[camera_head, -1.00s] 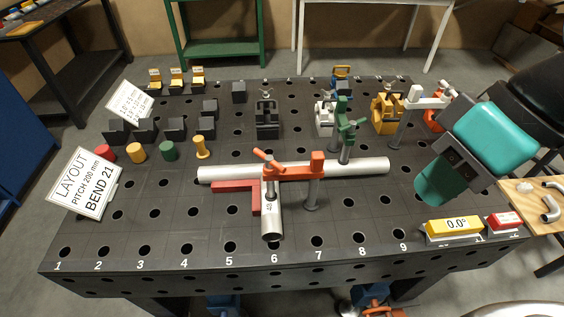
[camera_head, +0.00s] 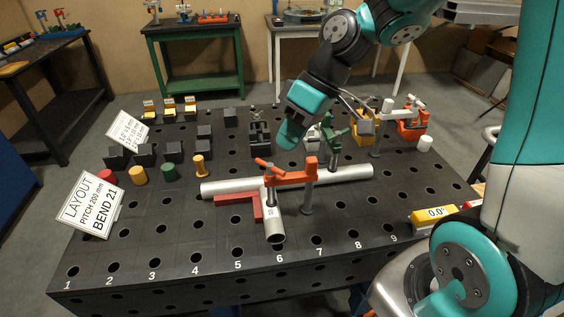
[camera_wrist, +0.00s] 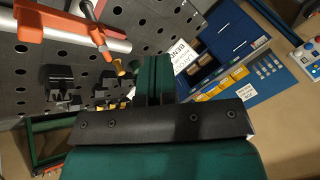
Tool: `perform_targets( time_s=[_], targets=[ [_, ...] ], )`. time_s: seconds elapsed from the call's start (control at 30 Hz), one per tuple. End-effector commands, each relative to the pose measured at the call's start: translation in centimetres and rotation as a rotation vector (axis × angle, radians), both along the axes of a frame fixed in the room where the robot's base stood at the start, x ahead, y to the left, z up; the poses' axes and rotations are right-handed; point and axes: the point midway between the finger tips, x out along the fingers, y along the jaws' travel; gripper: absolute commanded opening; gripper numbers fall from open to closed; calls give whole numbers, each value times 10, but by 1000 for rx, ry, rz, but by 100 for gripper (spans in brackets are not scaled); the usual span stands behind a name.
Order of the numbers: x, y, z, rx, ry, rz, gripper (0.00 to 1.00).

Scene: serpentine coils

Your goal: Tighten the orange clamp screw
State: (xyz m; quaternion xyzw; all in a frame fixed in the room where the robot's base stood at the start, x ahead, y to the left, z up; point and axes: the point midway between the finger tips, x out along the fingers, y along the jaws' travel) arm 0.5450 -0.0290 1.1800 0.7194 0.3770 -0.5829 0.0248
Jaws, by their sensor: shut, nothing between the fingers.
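The orange clamp (camera_head: 292,179) spans the long grey pipe and a short pipe stub, its foot post standing in the perforated table. Its screw, with an orange T-handle (camera_head: 269,165), points down over the stub. In the wrist view the clamp arm (camera_wrist: 50,22) and the orange handle (camera_wrist: 92,26) show at the upper left. My gripper (camera_head: 290,136) hangs above the table, behind and above the clamp, apart from it. In the wrist view its green fingers (camera_wrist: 152,70) are together, with nothing between them.
A green clamp (camera_head: 334,138) stands behind the pipe (camera_head: 225,186), to the right of my gripper. Black clamp blocks (camera_head: 260,135) stand behind it to the left. Coloured pegs (camera_head: 168,172) and a layout sign (camera_head: 95,205) are at the left.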

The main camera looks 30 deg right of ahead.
Motion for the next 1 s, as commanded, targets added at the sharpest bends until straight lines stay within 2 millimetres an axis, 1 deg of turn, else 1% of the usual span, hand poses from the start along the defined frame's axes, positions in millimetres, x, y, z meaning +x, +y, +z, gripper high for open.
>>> perform_targets(
  time_s=[0.03, 0.1, 0.2, 0.27, 0.33, 0.4, 0.47, 0.8, 1.0],
  targets=[
    [18, -24, -13, 33, -5, -27, 0],
    [36, -52, -27, 73, -36, -41, 0],
    [52, -83, -42, 116, -75, -58, 0],
    [56, -95, -49, 130, -92, -64, 0],
    [59, -102, -54, 141, -106, -67, 0],
    [61, -101, -59, 146, -111, -66, 0],
    [62, -96, -64, 145, -110, -65, 0],
    [71, -57, -109, 144, -107, -64, 0],
    [75, -44, -126, 143, -109, -64, 0]
  ],
)
